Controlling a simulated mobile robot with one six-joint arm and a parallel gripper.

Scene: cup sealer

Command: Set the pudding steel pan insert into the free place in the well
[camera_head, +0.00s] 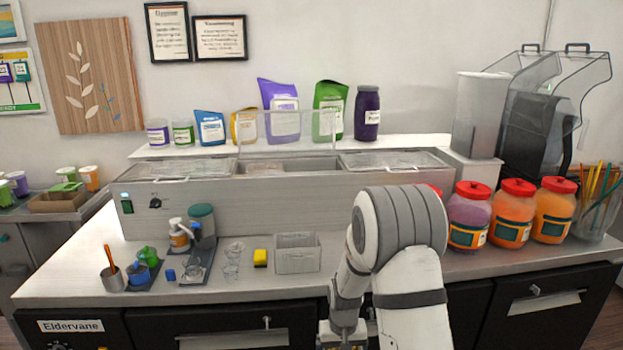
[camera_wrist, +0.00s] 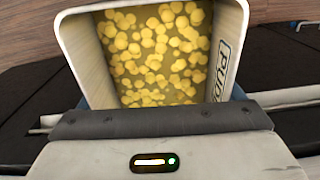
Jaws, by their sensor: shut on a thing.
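The pudding steel pan insert (camera_wrist: 235,50) fills the upper middle of the wrist view, with yellow round pieces inside and lettering beginning "PUD" on its right wall. My gripper (camera_wrist: 160,118) is shut on its near wall. The well is in the long steel unit (camera_head: 250,205) at the back of the counter. Its middle is uncovered, with a pale filling at left and a darker, empty-looking place (camera_head: 312,165) at right.
Clear lids (camera_head: 185,168) and (camera_head: 390,161) cover the well's two ends. A clear guard (camera_head: 285,130) stands behind its middle. Red-lidded jars (camera_head: 512,215) stand right.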

